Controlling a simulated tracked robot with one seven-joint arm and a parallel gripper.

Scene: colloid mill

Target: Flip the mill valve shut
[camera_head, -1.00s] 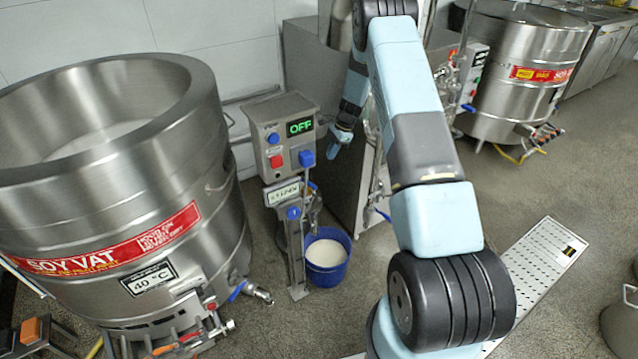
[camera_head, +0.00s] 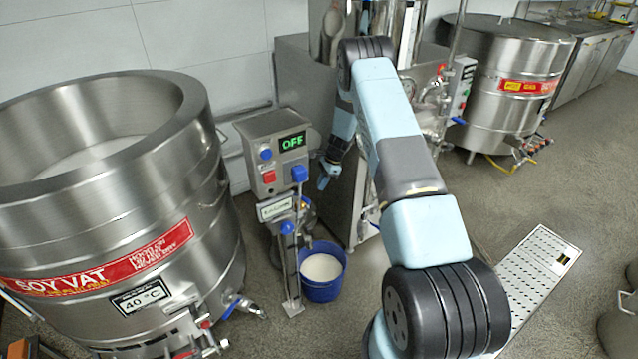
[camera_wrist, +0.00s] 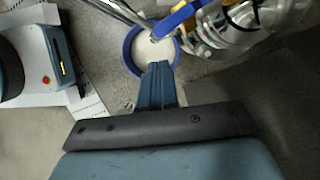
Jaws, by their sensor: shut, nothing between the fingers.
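The mill's grey control box (camera_head: 280,160) reads OFF on a green display. A blue handle (camera_head: 299,174) is on its right front and a blue knob (camera_head: 287,228) is lower on the post. I cannot tell for certain which blue part is the mill valve. In the wrist view a blue and yellow lever (camera_wrist: 176,20) lies across the rim of the blue bucket (camera_wrist: 134,62). My gripper (camera_head: 322,184) is shut and empty, pointing down just right of the control box; its fingers also show in the wrist view (camera_wrist: 158,68), below the bucket and apart from the lever.
The steel soy vat (camera_head: 100,210) fills the left. The blue bucket (camera_head: 322,288) with pale liquid stands on the floor by the post. A steel cabinet (camera_head: 310,80) is behind my arm. Another vat (camera_head: 500,80) stands at the back right. A floor grate (camera_head: 540,265) lies right.

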